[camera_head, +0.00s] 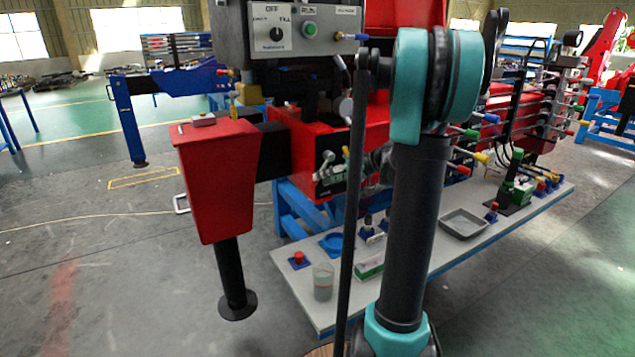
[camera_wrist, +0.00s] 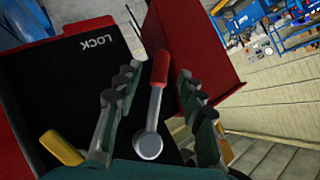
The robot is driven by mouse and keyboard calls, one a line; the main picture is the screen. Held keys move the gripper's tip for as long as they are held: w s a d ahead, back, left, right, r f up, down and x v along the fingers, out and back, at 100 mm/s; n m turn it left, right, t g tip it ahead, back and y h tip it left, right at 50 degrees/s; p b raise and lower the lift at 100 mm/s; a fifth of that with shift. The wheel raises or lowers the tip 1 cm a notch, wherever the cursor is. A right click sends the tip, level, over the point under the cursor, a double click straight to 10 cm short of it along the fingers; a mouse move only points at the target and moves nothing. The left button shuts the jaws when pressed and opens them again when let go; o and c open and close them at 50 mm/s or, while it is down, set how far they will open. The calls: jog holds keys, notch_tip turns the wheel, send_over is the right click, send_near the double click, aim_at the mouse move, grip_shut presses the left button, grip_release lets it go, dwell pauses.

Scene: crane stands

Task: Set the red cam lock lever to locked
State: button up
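The cam lock lever has a red grip (camera_wrist: 160,68), a silver shank and a round silver pivot. In the wrist view it stands between the fingers of my gripper (camera_wrist: 156,84), with the grip pointing towards the top of the picture. My gripper is open, one dark finger on each side of the lever. A gap shows on both sides, so the fingers do not appear to grip it. White LOCK lettering (camera_wrist: 97,33) reads upside down on the black plate, to the left of the grip.
A red tapered leg (camera_head: 215,165) stands at the left of the crane. A control box (camera_head: 290,35) hangs above. A grey bench (camera_head: 400,262) holds a tray (camera_head: 464,223), a glass beaker (camera_head: 323,282) and small parts. A yellow part (camera_wrist: 62,148) is beside my left finger.

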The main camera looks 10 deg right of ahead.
jog(key=shift+v, duration=1.85)
jog(key=shift+c, duration=0.2)
